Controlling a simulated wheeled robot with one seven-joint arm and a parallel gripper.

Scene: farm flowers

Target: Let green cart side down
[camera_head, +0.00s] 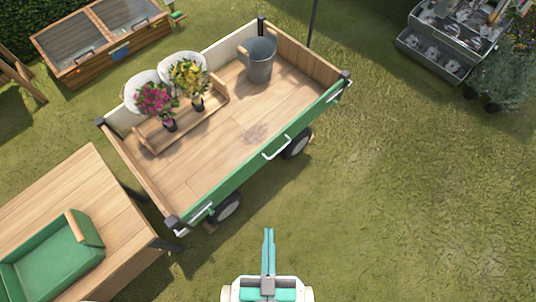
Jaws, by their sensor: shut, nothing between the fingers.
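The cart (228,122) stands on the grass, seen from above, with a wooden bed and wooden end walls. Its green side (236,183) runs along the edge nearest me and stands raised between dark corner posts. A white handle (276,147) sits at the middle of the green side. A pale latch (202,211) shows near its left end and another near its right end. My gripper (268,231) is shut and empty, with its teal fingers together. It is over the grass below the cart in the picture, apart from the green side.
In the cart are a grey bucket (261,68) and a wooden carrier (153,134) with flowers. A wooden table (98,180) with a green tray (87,229) stands at the left. A cold frame (75,72) and a grey stand (430,57) stand behind. Grass at the right is clear.

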